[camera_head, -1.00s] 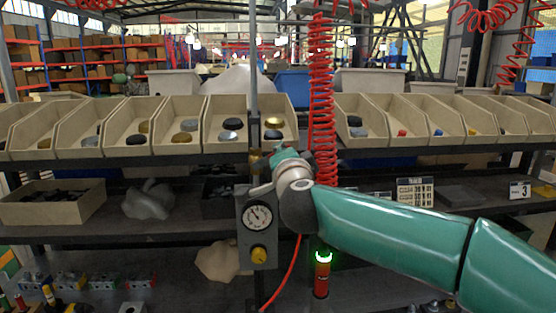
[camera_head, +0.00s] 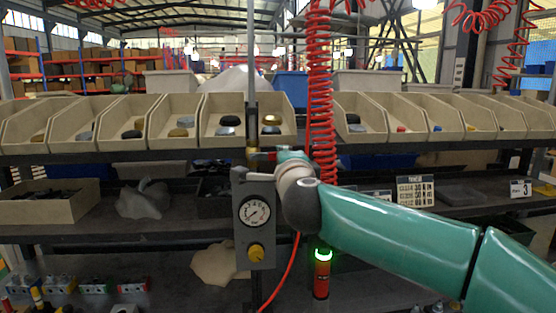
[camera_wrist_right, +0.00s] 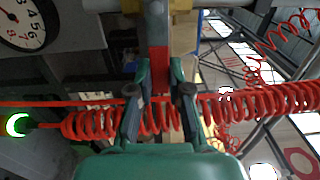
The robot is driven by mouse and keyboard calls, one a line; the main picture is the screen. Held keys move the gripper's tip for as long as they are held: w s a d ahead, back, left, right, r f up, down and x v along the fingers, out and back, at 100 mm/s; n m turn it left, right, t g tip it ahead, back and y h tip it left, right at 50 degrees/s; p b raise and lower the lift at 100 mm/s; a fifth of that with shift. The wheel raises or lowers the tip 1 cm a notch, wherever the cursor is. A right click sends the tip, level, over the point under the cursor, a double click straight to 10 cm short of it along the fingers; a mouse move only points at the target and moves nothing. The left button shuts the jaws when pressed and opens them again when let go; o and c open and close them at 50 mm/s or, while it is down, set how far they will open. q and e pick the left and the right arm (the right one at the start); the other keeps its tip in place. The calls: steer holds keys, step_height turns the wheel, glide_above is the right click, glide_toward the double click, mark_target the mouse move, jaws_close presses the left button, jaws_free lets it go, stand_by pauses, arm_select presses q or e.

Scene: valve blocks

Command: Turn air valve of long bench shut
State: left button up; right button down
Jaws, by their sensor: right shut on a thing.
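The air valve (camera_head: 252,152) is a brass fitting on the vertical grey pipe above the bench's gauge box. Its red lever (camera_head: 268,156) points sideways to the right, across the pipe. My right gripper (camera_head: 288,156) comes from the right and is shut on the lever's end. In the right wrist view the red lever (camera_wrist_right: 159,62) sits between the two green fingers (camera_wrist_right: 160,78). The pressure gauge (camera_head: 254,211) below has its needle toward the lower left. The gauge also shows in the wrist view (camera_wrist_right: 28,22). My left gripper is out of view.
A red coiled hose (camera_head: 320,100) hangs right beside my right gripper and passes behind the fingers in the wrist view. Open bins (camera_head: 170,125) line the shelf above.

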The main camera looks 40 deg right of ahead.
steer(key=shift+f, duration=0.35)
steer(key=c, duration=1.5)
jaws_free()
steer(key=o, duration=0.4)
steer(key=shift+s+r, duration=0.1)
steer(key=shift+s+a+r, duration=0.1)
steer(key=v, duration=1.1)
steer(key=shift+s+a, duration=0.2)
steer(key=shift+s, duration=0.1)
